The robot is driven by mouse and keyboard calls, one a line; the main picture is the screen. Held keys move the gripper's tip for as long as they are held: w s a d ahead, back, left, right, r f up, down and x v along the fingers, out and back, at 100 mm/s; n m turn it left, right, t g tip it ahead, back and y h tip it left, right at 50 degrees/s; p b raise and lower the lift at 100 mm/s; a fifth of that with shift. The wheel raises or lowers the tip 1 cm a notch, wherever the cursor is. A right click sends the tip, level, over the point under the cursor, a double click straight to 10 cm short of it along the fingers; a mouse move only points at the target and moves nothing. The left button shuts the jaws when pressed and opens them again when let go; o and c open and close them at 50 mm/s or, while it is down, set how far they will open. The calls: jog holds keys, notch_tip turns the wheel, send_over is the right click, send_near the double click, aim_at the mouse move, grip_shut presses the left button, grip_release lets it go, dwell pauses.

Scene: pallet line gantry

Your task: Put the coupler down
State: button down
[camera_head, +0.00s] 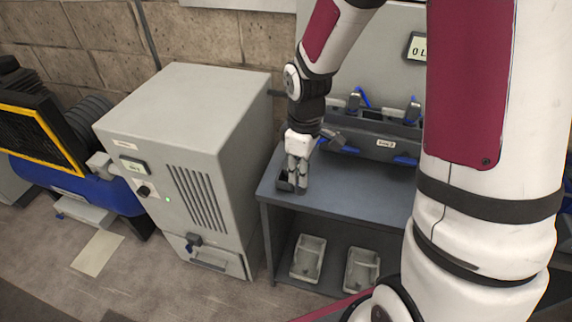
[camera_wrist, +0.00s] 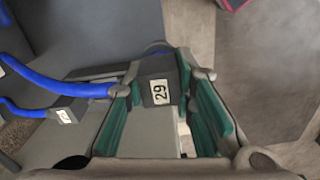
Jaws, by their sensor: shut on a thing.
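My gripper (camera_head: 296,185) points down at the front left corner of the grey bench (camera_head: 340,190). In the wrist view its two green-padded fingers (camera_wrist: 160,108) are on either side of a grey block with a white "29" label, which I take to be the coupler (camera_wrist: 148,94). The gripper is shut on it. In the head view a small dark piece (camera_head: 284,181) shows beside the fingertips, low at the bench top. I cannot tell whether the coupler touches the bench.
A rack with blue-handled couplers (camera_head: 375,122) stands at the bench's back. Blue hoses (camera_wrist: 60,88) lie left of the gripper in the wrist view. Two grey trays (camera_head: 308,258) (camera_head: 361,270) sit on the lower shelf. A grey cabinet (camera_head: 180,150) stands close left. The bench front is clear.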

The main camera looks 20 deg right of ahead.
jog(key=shift+w+a+f, duration=0.2)
jog(key=shift+w+f, duration=0.5)
jog(key=shift+w, duration=0.5)
jog(key=shift+w+a+f, duration=0.2)
jog(key=shift+w+f, duration=0.5)
jog(key=shift+w, duration=0.55)
jog(key=shift+w+a+f, duration=0.2)
jog(key=shift+w+f, duration=0.5)
jog(key=shift+w, duration=0.5)
jog(key=shift+f, duration=0.2)
jog(key=c, duration=1.4)
grip_release()
jog(key=shift+o, duration=0.3)
jog(key=shift+r, duration=0.1)
